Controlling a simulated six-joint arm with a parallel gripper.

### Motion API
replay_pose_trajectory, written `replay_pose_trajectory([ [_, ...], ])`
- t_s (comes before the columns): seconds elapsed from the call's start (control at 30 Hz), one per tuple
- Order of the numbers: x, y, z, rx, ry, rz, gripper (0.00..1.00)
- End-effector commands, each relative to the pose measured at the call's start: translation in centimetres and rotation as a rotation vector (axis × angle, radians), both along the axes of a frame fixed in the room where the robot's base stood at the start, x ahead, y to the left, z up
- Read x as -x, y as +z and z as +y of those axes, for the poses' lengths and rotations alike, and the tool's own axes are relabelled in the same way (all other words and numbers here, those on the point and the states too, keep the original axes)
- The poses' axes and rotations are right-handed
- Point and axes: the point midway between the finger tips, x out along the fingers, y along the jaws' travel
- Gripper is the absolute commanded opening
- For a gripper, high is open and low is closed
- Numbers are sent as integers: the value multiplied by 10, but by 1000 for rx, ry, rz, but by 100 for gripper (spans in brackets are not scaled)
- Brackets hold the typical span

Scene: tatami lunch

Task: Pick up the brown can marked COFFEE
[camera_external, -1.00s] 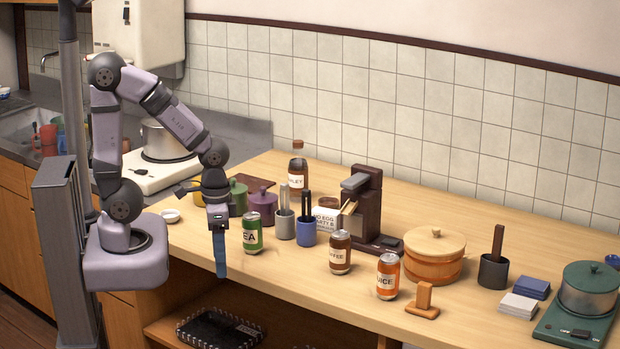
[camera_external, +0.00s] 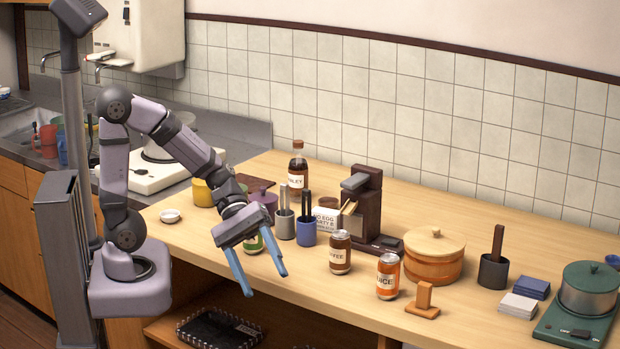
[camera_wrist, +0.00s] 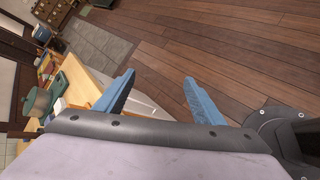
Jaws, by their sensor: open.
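The brown can marked COFFEE (camera_external: 340,253) stands upright on the wooden counter, near its front edge. My gripper (camera_external: 266,284) is open and empty, to the left of the can and apart from it, near the counter's front edge. Its two blue fingers point down and to the right. The fingers also show in the wrist view (camera_wrist: 161,90), spread apart with wooden floor beyond. I cannot make out the coffee can in the wrist view.
An orange JUICE can (camera_external: 388,278) stands right of the coffee can. A green can (camera_external: 254,243) is partly hidden behind my gripper. A blue cup (camera_external: 306,234) and a dark brown machine (camera_external: 366,205) stand behind. A small wooden stand (camera_external: 423,300) is at the front right.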

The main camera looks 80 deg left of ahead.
Motion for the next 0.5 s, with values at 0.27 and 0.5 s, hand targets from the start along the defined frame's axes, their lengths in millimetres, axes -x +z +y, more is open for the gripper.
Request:
replay_pose_trajectory([
  [0.27, -93, 13, 29, 429, 505, 58, 63],
  [0.5, -157, 18, 112, 780, 931, 59, 63],
])
